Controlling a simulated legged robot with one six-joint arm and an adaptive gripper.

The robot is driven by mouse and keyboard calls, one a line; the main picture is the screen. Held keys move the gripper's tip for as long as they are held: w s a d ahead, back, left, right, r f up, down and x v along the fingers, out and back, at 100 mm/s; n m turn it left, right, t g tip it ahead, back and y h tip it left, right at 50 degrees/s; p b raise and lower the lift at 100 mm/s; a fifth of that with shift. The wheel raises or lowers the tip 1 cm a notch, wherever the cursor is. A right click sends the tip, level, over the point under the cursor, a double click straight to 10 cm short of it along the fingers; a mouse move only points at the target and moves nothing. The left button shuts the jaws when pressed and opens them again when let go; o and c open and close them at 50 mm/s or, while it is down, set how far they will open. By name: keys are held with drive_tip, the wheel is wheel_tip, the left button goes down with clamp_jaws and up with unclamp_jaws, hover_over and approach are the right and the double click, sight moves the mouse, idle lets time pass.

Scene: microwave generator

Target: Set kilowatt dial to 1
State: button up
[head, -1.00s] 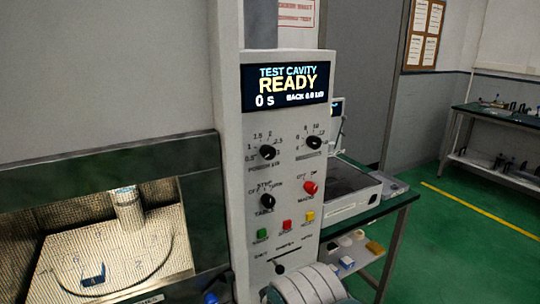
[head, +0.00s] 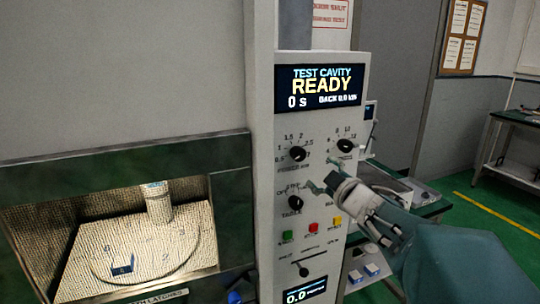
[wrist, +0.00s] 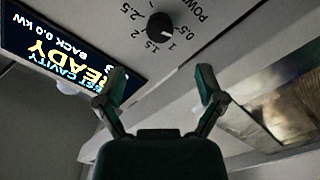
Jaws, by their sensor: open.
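The kilowatt dial is the black POWER kW knob (head: 297,154) at the upper left of the control panel, under the display. Labels from 0.5 to 2.5 ring it. In the wrist view the knob (wrist: 160,23) is at the top centre, and its pale mark seems to face the 0.5 side, though it is small. My gripper (head: 328,179) is in front of the panel, below and right of this dial and apart from it. In the wrist view my gripper (wrist: 162,82) has its two fingers spread with nothing between them.
The display (head: 320,88) reads READY, 0 s. A second upper knob (head: 345,146) sits to the right; the TABLE knob (head: 295,202) is below. Green, red and yellow buttons (head: 312,227) and a slider (head: 304,269) lie lower. The open cavity (head: 135,240) is at left.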

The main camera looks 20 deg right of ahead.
sight(301, 156)
drive_tip(key=w, duration=1.1)
drive_tip(key=shift+a, duration=0.25)
drive_tip(key=shift+s, duration=0.1)
drive_tip(key=c, duration=1.2)
